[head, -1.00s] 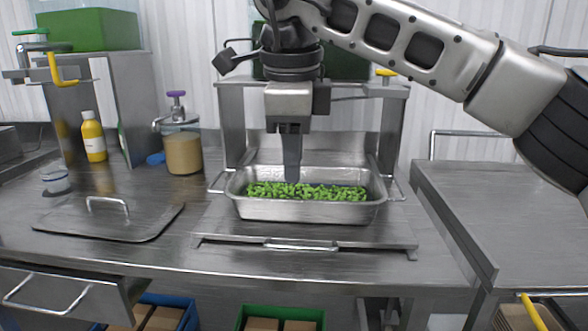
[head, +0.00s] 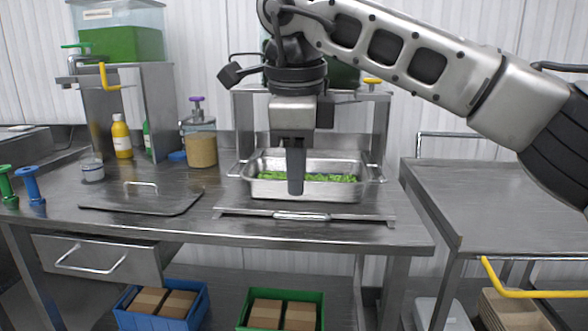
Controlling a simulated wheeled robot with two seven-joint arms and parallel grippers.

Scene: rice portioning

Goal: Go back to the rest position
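My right arm reaches in from the upper right of the head view. Its gripper (head: 296,188) points down in front of a metal pan (head: 310,191) with chopped green food (head: 335,178) inside. The fingers show edge-on, as one dark shape, so I cannot tell if they are open or shut. Nothing shows hanging below the fingertips. The gripper hides part of the pan's front wall and its contents. My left gripper is not in view.
A flat metal lid (head: 160,204) lies left of the pan. A tan-filled jar (head: 201,150), a yellow bottle (head: 122,140) and green and blue scoops (head: 32,187) stand further left. A drawer (head: 95,262) is open below. A side table (head: 478,200) stands right with clear room on top.

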